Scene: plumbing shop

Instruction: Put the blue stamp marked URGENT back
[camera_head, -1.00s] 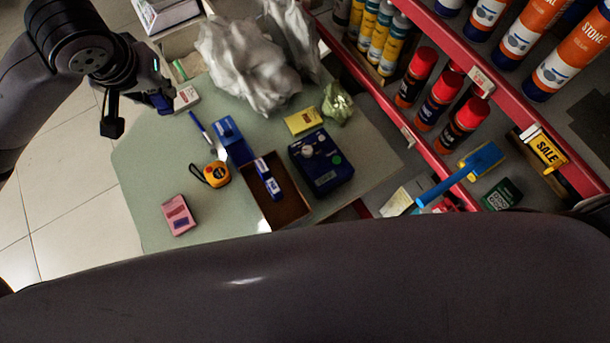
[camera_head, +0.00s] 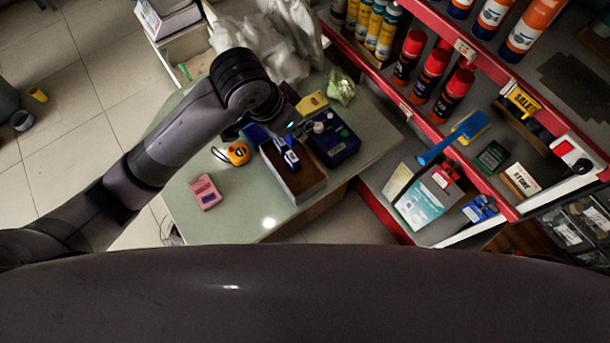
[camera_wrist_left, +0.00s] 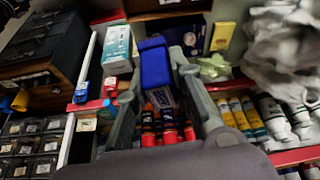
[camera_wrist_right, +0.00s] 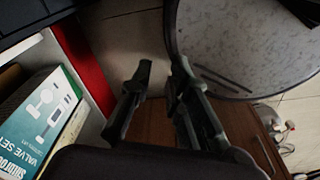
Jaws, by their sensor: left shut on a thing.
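The blue stamp (camera_wrist_left: 157,68) stands between the fingers of my left gripper in the left wrist view, with a pale label at its near end; I cannot read its lettering. My left gripper (camera_head: 287,148) is shut on it. In the head view the stamp (camera_head: 291,158) shows at the open brown box (camera_head: 300,190) on the table; I cannot tell how far it is lifted. My right gripper (camera_wrist_right: 161,72) is open and empty in the right wrist view, near a round grey-topped surface. It does not show in the head view.
A dark blue device (camera_head: 335,145) stands right of the box. A yellow tape measure (camera_head: 237,153) and pink calculator (camera_head: 205,192) lie left. The red-edged shelf (camera_head: 440,127) at right holds spray cans, a green item (camera_head: 492,156), a red item (camera_head: 447,173) and a blue item (camera_head: 480,208).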

